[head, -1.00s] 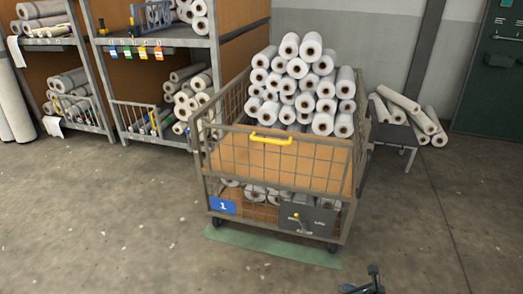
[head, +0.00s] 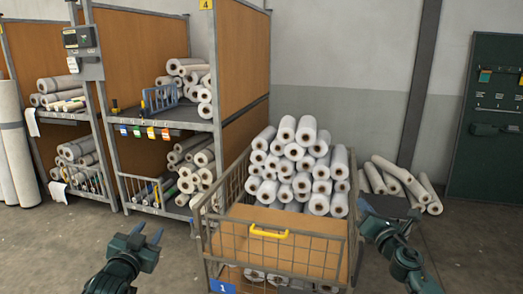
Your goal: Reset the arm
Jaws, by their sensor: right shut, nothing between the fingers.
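My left gripper (head: 148,232) is at the lower left in the head view, in front of the shelves and left of the wire cart (head: 206,262). Its two fingers stand apart with nothing between them. My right gripper (head: 367,212) is at the right, beside the cart's right side in the picture. It is shut and holds nothing. Part of my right arm hides the floor behind it.
The cart holds a stack of white rolls (head: 305,165) and has a yellow handle (head: 268,232) on its front. Shelves (head: 168,124) with more rolls stand at the left. Loose rolls (head: 400,182) lie at the right, near a dark green cabinet (head: 490,120).

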